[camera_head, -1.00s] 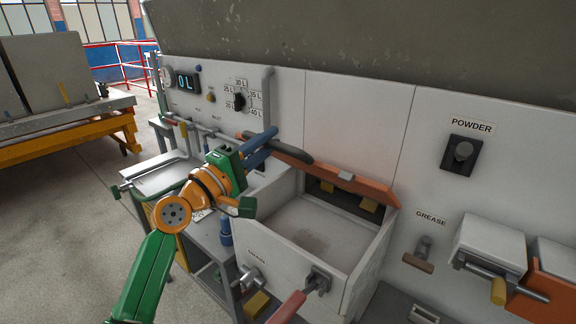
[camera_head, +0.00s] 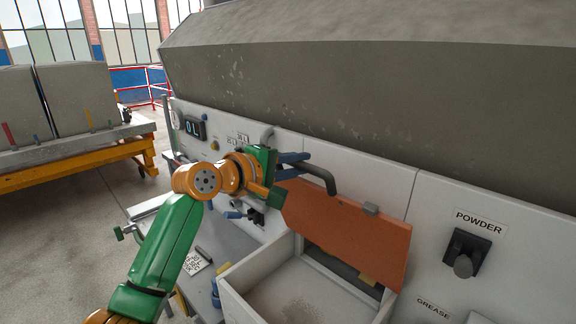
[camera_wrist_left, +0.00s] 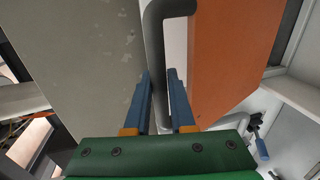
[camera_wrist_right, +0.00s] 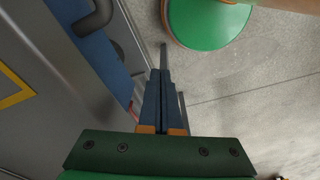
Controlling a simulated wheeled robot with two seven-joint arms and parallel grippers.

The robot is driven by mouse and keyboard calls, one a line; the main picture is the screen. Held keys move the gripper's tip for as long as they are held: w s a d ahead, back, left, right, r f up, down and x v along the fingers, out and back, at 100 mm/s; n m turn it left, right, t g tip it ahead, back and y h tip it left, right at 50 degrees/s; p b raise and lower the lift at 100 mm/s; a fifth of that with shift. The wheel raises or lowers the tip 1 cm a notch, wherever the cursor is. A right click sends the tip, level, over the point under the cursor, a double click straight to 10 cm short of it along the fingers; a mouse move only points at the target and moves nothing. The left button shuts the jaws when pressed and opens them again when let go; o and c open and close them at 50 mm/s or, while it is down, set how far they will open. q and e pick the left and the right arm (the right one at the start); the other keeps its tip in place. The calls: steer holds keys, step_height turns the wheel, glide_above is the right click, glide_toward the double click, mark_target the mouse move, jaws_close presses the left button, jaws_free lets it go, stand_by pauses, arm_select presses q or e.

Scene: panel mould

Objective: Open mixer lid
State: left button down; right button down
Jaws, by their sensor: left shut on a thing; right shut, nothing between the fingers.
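The mixer lid (camera_head: 345,228) is an orange panel, tilted up at the back of the white mixer box (camera_head: 243,288), whose inside shows below it. A dark grey bent handle (camera_head: 322,173) is fixed along the lid's left side. My left gripper (camera_head: 296,160) is shut on the handle. In the left wrist view the blue fingers (camera_wrist_left: 160,95) stand on either side of the handle (camera_wrist_left: 155,45), with the orange lid (camera_wrist_left: 232,60) to the right. My right gripper (camera_wrist_right: 165,80) is shut and empty, pointing over the floor; it is not in the head view.
A white panel wall with a POWDER lever (camera_head: 465,252) stands right of the lid. The big grey mixer body (camera_head: 370,90) overhangs above. A yellow-framed bench (camera_head: 100,160) with grey blocks stands at the far left, with clear floor before it.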

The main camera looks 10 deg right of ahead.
arm_select(q)
steer(key=shift+w+d, duration=0.15)
steer(key=shift+d, duration=0.05)
arm_select(e)
steer(key=shift+w+d, duration=0.1)
steer(key=shift+d, duration=0.15)
arm_select(q)
steer(key=c, duration=0.8)
jaws_free()
steer(key=shift+o, duration=0.2)
